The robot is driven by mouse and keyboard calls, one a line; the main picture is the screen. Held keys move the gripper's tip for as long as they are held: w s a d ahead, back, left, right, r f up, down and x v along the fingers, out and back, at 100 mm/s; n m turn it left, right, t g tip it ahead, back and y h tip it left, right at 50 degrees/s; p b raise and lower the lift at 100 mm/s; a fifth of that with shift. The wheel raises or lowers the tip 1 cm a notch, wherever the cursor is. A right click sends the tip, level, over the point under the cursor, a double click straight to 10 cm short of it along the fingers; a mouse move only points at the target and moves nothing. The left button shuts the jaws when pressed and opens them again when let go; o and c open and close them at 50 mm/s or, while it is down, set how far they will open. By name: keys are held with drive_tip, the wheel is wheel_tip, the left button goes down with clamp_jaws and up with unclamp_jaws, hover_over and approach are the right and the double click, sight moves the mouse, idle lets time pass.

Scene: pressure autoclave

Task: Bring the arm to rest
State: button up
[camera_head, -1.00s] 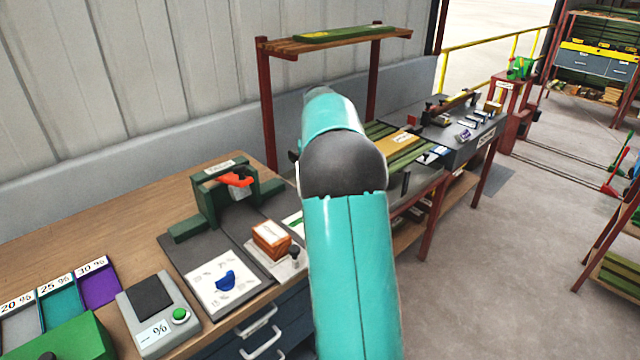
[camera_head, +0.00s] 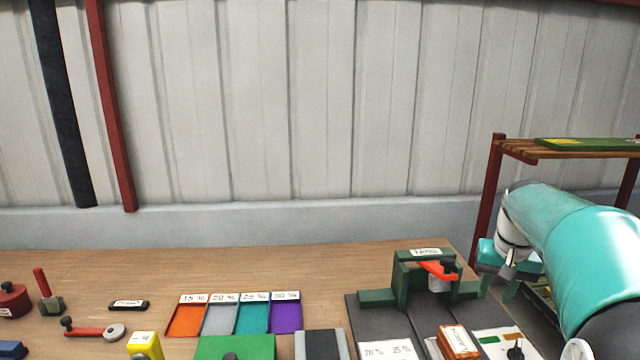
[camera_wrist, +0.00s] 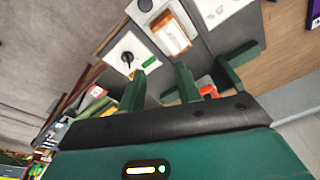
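My teal arm (camera_head: 575,235) enters the head view from the lower right edge and reaches toward the red-posted rack. Its far end, with a teal hand, is partly hidden there behind the arm; the fingertips are not clear. In the wrist view my gripper (camera_wrist: 160,82) shows two dark green fingers standing apart, with nothing seen between them but bench top beyond. The hand hangs in the air near the green fixture with the orange clamp (camera_head: 437,270). That fixture also shows in the wrist view, partly behind the hand.
A wooden bench (camera_head: 300,262) runs along the wall. The rack's shelf (camera_head: 565,151) stands close to my arm. The air above the bench's left part is clear.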

drive_tip(key=s+a+r+n+t, duration=0.2)
drive_tip(key=s+a+n, duration=0.1)
drive_tip(key=s+a, duration=0.9)
drive_tip(key=s+a+f+n+t, duration=0.1)
drive_tip(key=s+a+f, duration=0.3)
drive_tip(key=s+a, duration=0.5)
drive_tip(key=shift+a+f+n+t, duration=0.25)
drive_tip(key=shift+a+n+t, duration=0.15)
drive_tip(key=shift+a, duration=0.1)
